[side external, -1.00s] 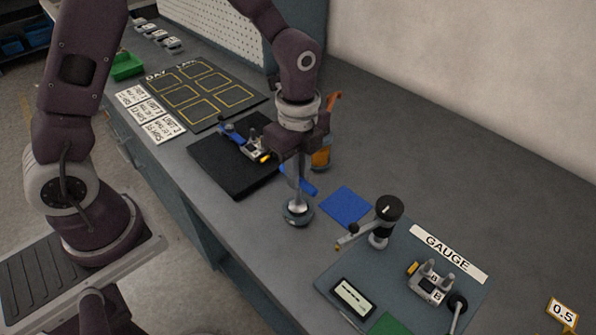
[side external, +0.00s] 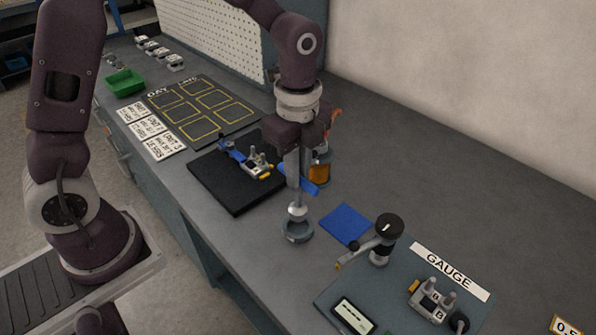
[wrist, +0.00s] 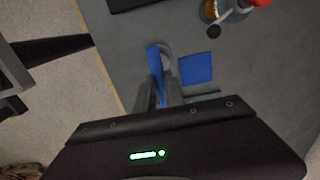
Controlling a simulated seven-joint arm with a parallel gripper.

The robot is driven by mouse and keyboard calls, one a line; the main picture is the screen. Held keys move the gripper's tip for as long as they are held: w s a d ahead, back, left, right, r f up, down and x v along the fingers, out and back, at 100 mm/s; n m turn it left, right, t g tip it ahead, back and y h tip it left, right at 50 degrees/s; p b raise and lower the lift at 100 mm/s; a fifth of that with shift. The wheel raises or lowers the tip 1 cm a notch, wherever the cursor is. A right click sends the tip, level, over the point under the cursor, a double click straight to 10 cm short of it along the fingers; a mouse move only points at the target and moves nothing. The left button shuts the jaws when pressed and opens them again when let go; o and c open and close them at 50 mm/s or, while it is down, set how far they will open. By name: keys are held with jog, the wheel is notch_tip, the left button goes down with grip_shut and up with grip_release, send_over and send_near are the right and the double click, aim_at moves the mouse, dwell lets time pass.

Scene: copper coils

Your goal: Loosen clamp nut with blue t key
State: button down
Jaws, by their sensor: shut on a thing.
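My gripper (side external: 296,178) is shut on the blue handle of the T key (side external: 312,189), just above the bench. The key's grey shaft hangs down and ends in a rounded silver part (side external: 297,211) over a small round grey holder (side external: 298,232). I cannot tell whether the lower end is fully clear of the holder. In the wrist view the blue handle (wrist: 154,60) shows between and beyond the fingers. The clamp, with a blue arm (side external: 232,155) and a silver block (side external: 257,168), sits on a black mat (side external: 236,203) to the left. Its nut is too small to make out.
An amber bottle (side external: 320,170) stands close behind my gripper. A blue pad (side external: 346,224) lies to the right. The gauge plate (side external: 395,290) with a dial stand (side external: 383,238) is farther right. The marked board (side external: 205,112) and a green bin (side external: 125,82) lie at far left.

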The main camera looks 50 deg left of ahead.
notch_tip(320, 180, up, 11)
jog(key=w+a+m, duration=0.2)
jog(key=a+m, duration=0.4)
jog(key=a, duration=2.3)
notch_tip(320, 180, down, 8)
jog(key=shift+w+f, duration=0.25)
jog(key=shift+f, duration=0.65)
jog(key=shift+r, duration=3.05)
